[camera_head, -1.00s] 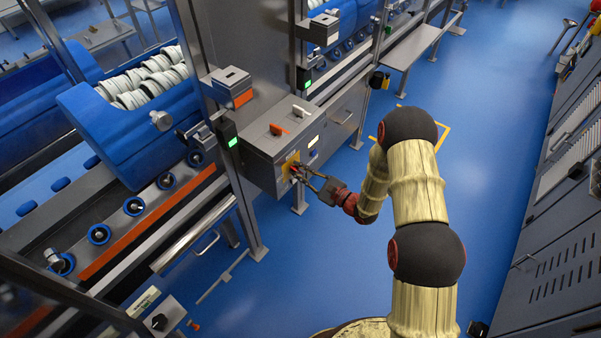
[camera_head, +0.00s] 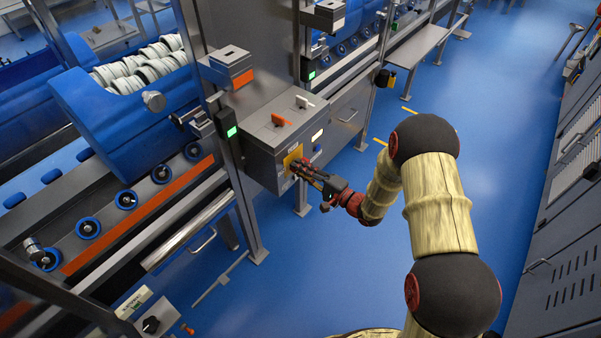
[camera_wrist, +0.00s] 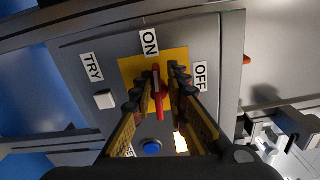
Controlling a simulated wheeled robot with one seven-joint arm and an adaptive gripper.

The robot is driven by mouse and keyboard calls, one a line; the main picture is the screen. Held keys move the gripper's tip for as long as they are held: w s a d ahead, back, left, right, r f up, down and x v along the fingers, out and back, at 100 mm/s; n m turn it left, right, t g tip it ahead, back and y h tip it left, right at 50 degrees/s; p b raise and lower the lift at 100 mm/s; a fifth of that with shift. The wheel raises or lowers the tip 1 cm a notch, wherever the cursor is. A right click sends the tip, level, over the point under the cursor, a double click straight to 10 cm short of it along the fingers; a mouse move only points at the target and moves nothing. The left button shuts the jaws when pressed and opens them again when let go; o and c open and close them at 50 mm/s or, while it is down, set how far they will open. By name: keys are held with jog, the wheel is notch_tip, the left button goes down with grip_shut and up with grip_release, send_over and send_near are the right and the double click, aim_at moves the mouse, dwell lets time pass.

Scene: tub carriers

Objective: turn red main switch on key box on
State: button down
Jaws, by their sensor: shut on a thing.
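The grey key box (camera_head: 262,150) is fixed to the steel frame left of my arm. Its front carries a yellow plate (camera_head: 291,157), also in the wrist view (camera_wrist: 128,68), with the red main switch (camera_wrist: 157,92) at its middle. The red handle runs roughly up and down in the wrist view, its upper end towards the ON label (camera_wrist: 149,42). The OFF label (camera_wrist: 200,77) is at right and the TRY label (camera_wrist: 87,66) at left. My gripper (camera_wrist: 160,92) is shut on the red switch, one finger on each side. In the head view my gripper (camera_head: 298,165) hides the switch.
A white button (camera_wrist: 105,99) and a blue button (camera_wrist: 151,147) sit near the plate. An orange handle (camera_head: 281,120) and a white handle (camera_head: 304,102) stand on the box top. Blue floor (camera_head: 345,270) is clear; a grey cabinet (camera_head: 570,240) stands far right.

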jog(key=shift+s+a+f+n+b, duration=0.1)
jog(key=shift+s+f+n+b, duration=0.25)
jog(key=shift+f+n+b, duration=0.3)
jog(key=shift+f, duration=0.15)
jog(key=c, duration=2.1)
grip_release()
jog(key=shift+w, duration=0.1)
jog(key=o, duration=0.5)
jog(key=shift+w+r+n, duration=0.15)
jog(key=shift+r+n, duration=0.1)
jog(key=shift+r, duration=0.15)
jog(key=v, duration=1.2)
